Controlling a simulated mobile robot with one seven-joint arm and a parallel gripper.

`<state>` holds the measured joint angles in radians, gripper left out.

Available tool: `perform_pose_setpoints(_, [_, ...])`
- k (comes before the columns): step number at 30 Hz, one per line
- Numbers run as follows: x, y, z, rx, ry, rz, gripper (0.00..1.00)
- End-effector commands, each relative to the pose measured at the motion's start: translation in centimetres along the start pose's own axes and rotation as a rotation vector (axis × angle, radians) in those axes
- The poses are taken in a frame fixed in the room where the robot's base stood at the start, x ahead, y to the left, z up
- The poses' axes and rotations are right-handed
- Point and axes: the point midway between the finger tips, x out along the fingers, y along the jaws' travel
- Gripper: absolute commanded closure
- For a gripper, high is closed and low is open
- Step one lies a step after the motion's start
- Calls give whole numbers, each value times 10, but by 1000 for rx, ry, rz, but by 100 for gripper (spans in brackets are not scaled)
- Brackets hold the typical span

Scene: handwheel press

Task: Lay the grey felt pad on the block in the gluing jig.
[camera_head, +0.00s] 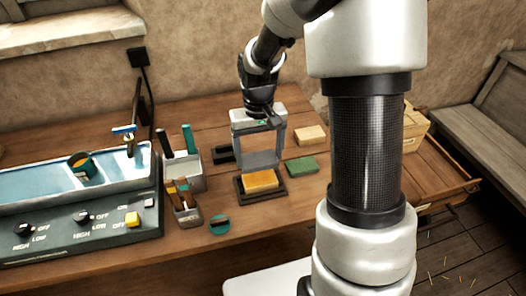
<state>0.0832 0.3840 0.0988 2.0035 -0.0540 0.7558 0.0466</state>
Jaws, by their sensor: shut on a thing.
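My gripper (258,154) hangs over the table in the head view, pointing down. Its two fingers stand wide apart and are shut on the sides of a flat grey piece, which looks like the grey felt pad (258,159). The orange-yellow block (262,180) lies in the dark gluing jig (243,193), just below and in front of the gripper in the picture. The top of the block is bare where I see it. The pad appears above and behind the block; the exact gap is hard to tell.
A green pad (302,165) and a tan block (310,135) lie right of the jig. A dark piece (222,154) is partly behind the gripper. Tool holders (187,217) and a control panel with a blue basin (60,225) stand left. My arm hides the right of the table.

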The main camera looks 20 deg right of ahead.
Motion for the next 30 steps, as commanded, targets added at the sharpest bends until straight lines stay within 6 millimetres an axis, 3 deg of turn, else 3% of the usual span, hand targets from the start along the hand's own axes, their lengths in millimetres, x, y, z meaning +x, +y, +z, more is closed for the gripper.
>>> perform_pose_setpoints(30, [65,0,0,1,0,0,44])
